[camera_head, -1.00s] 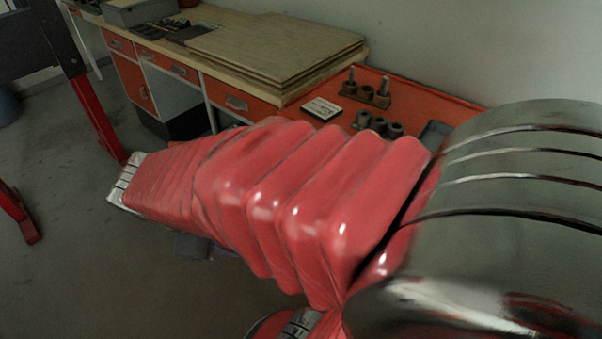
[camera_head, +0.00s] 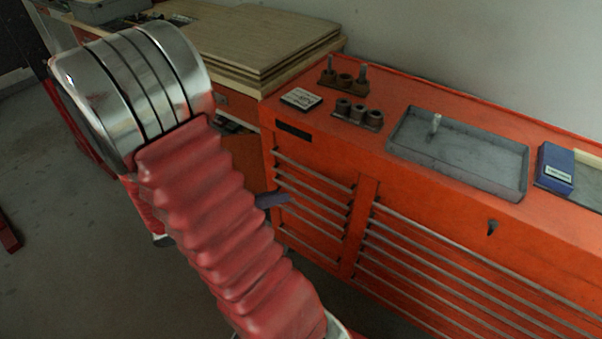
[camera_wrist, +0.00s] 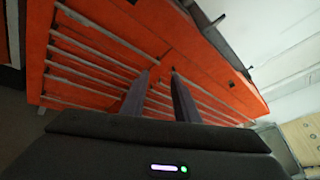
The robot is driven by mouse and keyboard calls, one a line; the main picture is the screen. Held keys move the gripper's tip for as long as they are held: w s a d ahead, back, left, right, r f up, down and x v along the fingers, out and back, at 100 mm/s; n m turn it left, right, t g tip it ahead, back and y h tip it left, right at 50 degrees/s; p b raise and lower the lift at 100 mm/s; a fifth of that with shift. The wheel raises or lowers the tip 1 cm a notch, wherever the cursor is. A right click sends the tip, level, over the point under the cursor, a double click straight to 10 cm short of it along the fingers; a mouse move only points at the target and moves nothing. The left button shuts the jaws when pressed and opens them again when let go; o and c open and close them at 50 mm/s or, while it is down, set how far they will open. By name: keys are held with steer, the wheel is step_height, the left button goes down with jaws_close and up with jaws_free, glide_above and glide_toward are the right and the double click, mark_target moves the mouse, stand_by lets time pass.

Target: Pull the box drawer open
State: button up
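The orange tool cabinet (camera_head: 400,190) has a left bank of narrow drawers with silver bar handles (camera_head: 315,193) and a wider right bank (camera_head: 460,270). All visible drawers look shut. My gripper (camera_head: 275,200) shows only as a dark fingertip in front of the left bank; my red-sleeved arm hides the rest. In the wrist view two dark fingers (camera_wrist: 160,76) stand apart with nothing visible held between them. They point at the cabinet (camera_wrist: 160,35) and overlap its handles in the picture. Whether they touch a handle cannot be told.
On the cabinet top are a grey tray (camera_head: 460,155), a blue box (camera_head: 555,167), socket holders (camera_head: 357,113) and a small white-labelled box (camera_head: 301,98). A wooden workbench with stacked boards (camera_head: 255,45) adjoins it at the left. Open floor (camera_head: 60,250) lies left.

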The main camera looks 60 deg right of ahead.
mark_target(308, 171)
steer(key=w+d+f+n+t+h, duration=0.3)
steer(key=f+n, duration=0.8)
steer(key=n, duration=0.4)
steer(key=d+t+h, duration=0.1)
steer(key=d+h, duration=0.1)
steer(key=d, duration=0.1)
steer(key=shift+d+t, duration=0.3)
steer(key=shift+d, duration=0.1)
steer(key=shift+f, duration=0.1)
steer(key=shift+s+d, duration=0.35)
steer(key=shift+d, duration=1.9)
steer(key=shift+s+d, duration=0.4)
steer(key=shift+d, duration=1.9)
steer(key=shift+s+d, duration=0.35)
steer(key=shift+d, duration=1.9)
steer(key=shift+c, duration=0.3)
jaws_close()
